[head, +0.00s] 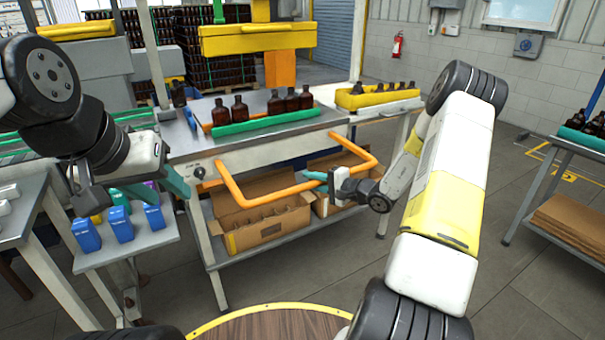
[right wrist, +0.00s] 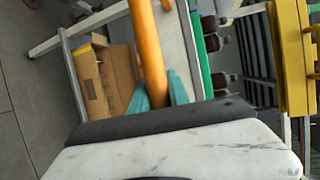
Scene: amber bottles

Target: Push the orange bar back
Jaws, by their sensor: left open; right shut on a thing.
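The orange bar (head: 262,197) is a bent handle that sticks out from the front of the metal work table (head: 190,153). My right gripper (head: 318,181) is shut on the front stretch of the bar. In the right wrist view, the bar (right wrist: 148,45) runs between the teal fingers of my right gripper (right wrist: 158,92). My left gripper (head: 177,183) is open and empty, left of the bar and apart from it, near the table's front left corner.
Amber bottles (head: 240,110) stand on the table behind a green rail (head: 285,121). A yellow press head (head: 258,38) hangs above. Cardboard boxes (head: 262,222) sit on the lower shelf. Blue boxes (head: 121,225) stand on a side table below my left arm.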

